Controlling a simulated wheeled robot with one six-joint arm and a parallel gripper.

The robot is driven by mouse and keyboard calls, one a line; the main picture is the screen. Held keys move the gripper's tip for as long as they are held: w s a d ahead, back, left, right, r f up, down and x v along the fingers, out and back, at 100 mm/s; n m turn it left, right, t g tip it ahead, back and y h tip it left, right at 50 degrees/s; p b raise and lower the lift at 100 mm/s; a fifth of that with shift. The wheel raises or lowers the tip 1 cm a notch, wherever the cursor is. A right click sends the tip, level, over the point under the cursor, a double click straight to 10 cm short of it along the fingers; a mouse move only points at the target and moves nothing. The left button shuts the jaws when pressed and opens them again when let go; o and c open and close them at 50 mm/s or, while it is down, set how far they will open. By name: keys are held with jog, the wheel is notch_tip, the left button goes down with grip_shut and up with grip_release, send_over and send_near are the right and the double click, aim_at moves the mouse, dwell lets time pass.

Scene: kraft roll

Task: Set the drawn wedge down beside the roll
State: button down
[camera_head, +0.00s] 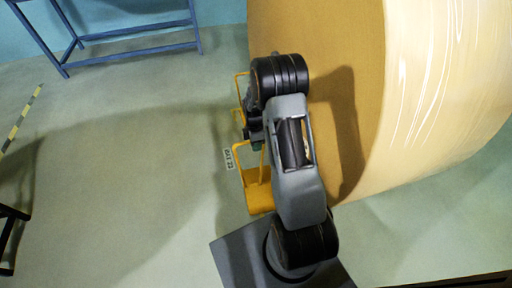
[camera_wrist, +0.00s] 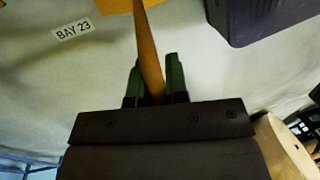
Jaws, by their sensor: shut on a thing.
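The large kraft roll (camera_head: 330,60) stands at the upper right of the head view, its flat brown end facing left. A yellow wedge (camera_head: 260,198) with a frame handle shows just left of the roll's lower part, partly behind my arm. My gripper (camera_wrist: 155,85) has green-tipped fingers and is shut on a yellow-orange bar (camera_wrist: 148,40), which looks like the wedge's handle. A yellow body (camera_wrist: 115,5) shows at the top edge of the wrist view. In the head view my arm hides most of the grip. I cannot tell whether the wedge touches the floor.
Another yellow frame part (camera_head: 240,88) shows beyond my arm, close to the roll. A blue bench (camera_head: 130,35) stands at the back left and a black stand (camera_head: 10,225) at the left edge. The floor between is clear.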

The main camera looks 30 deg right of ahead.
jog(key=shift+s+f, duration=0.1)
jog(key=shift+f, duration=0.3)
notch_tip(320, 180, down, 8)
jog(key=b, duration=0.7)
jog(key=shift+f, duration=0.2)
jog(key=shift+w+d, duration=0.3)
jog(key=shift+w, duration=0.05)
dwell(0.6)
jog(key=shift+s+f+b, duration=0.25)
jog(key=shift+f+b, duration=0.55)
jog(key=shift+f, duration=0.4)
dwell(0.8)
jog(key=c, duration=1.6)
grip_release()
jog(key=shift+d, duration=0.1)
jog(key=shift+o, duration=0.8)
jog(key=shift+w+d+f, duration=0.1)
jog(key=shift+f, duration=0.15)
jog(key=o, duration=0.4)
jog(key=shift+a+r, duration=0.15)
jog(key=shift+a, duration=0.1)
